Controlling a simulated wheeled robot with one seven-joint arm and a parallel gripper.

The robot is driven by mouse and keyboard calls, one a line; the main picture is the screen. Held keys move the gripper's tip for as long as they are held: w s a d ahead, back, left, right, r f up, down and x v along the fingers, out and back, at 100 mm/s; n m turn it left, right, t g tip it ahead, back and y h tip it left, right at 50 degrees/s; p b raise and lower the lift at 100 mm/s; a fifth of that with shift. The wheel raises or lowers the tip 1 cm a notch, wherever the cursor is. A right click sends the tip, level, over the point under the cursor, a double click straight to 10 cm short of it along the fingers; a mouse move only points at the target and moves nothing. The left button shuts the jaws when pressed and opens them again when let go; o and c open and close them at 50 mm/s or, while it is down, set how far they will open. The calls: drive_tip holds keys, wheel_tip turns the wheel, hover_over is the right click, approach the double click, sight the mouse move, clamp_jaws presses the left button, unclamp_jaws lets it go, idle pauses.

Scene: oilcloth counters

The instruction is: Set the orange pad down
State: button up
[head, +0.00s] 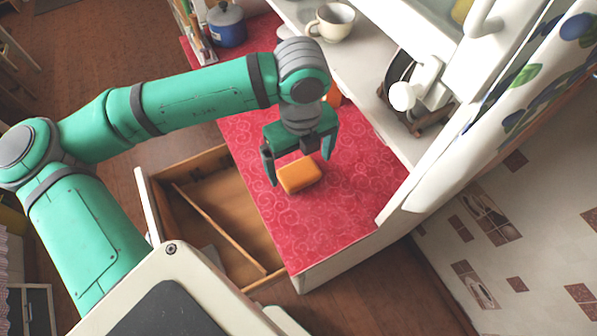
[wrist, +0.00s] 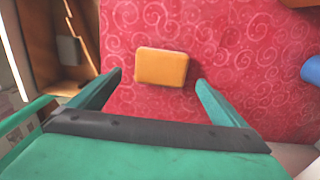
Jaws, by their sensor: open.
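The orange pad (head: 300,175) lies flat on the red patterned oilcloth of the counter (head: 345,200). It also shows in the wrist view (wrist: 161,67), just beyond the fingertips and between their lines, with cloth visible on every side of it. My gripper (head: 299,172) points down over the pad with its fingers spread. In the wrist view the two fingers (wrist: 158,77) stand apart on either side, with gaps between them and the pad. The gripper holds nothing.
An open wooden drawer (head: 190,160) with a divider juts out left of the counter. A blue pot (head: 226,25) stands at the back, and a cream cup (head: 332,21) sits on the white ledge. A dark rack with white items (head: 403,95) stands right. The cloth in front of the pad is clear.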

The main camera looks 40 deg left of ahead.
sight(299, 171)
drive_tip(key=shift+w+a+f, duration=0.1)
drive_tip(key=shift+a+f, duration=0.1)
drive_tip(key=shift+f, duration=0.95)
drive_tip(key=shift+w+a+f, duration=0.1)
drive_tip(key=shift+a+f, duration=0.05)
drive_tip(key=shift+f, duration=0.95)
drive_tip(key=c, duration=1.2)
drive_tip(key=shift+r, duration=0.1)
drive_tip(key=shift+r, duration=0.6)
drive_tip(key=s+a+r, duration=0.8)
drive_tip(key=s+r, duration=0.3)
drive_tip(key=shift+a+r, duration=0.3)
drive_tip(key=shift+r, duration=0.05)
